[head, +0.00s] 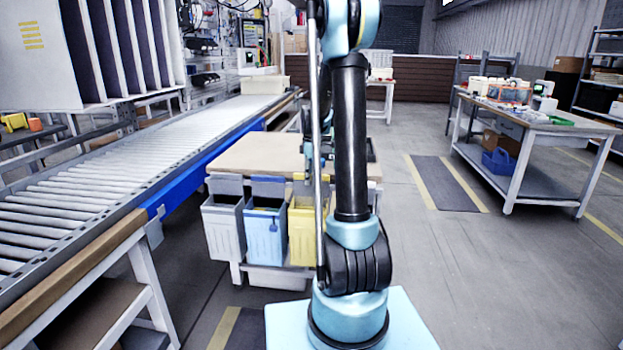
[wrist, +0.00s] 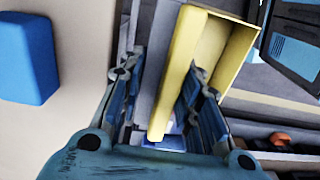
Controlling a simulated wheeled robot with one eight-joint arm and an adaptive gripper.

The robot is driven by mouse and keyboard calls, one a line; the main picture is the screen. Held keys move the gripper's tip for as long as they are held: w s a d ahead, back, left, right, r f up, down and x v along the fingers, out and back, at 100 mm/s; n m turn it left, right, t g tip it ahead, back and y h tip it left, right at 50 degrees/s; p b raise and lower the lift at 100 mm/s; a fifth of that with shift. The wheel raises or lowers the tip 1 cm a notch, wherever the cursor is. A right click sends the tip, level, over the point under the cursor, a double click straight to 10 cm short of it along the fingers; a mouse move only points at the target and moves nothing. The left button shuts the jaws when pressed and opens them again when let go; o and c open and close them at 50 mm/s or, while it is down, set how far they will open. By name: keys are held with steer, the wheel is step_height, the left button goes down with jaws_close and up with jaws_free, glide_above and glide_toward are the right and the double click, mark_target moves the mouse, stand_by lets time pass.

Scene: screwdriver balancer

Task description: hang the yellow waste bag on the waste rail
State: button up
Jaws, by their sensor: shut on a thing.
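The yellow waste bag (wrist: 205,50) is a box-like, open-topped yellow holder between the fingers of my gripper (wrist: 168,105) in the wrist view. My gripper is shut on its wall. In the head view the yellow bag (head: 301,236) is at the front side of a low wooden-topped table, right of a blue bag (head: 265,230) and a grey bag (head: 224,225). My arm hides its right part, and my gripper is mostly hidden there. The waste rail is not clear; I cannot tell whether the yellow bag touches it or hangs on it.
The wooden-topped table (head: 255,153) is behind the bags, with a white bin (head: 278,277) below. A roller conveyor (head: 130,150) runs along the left. A workbench (head: 540,125) stands at the right, with open floor before it. A blue block (wrist: 25,60) shows in the wrist view.

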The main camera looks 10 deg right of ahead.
steer(key=shift+f, duration=0.75)
stand_by(0.4)
steer(key=o, duration=1.1)
steer(key=shift+r, duration=0.15)
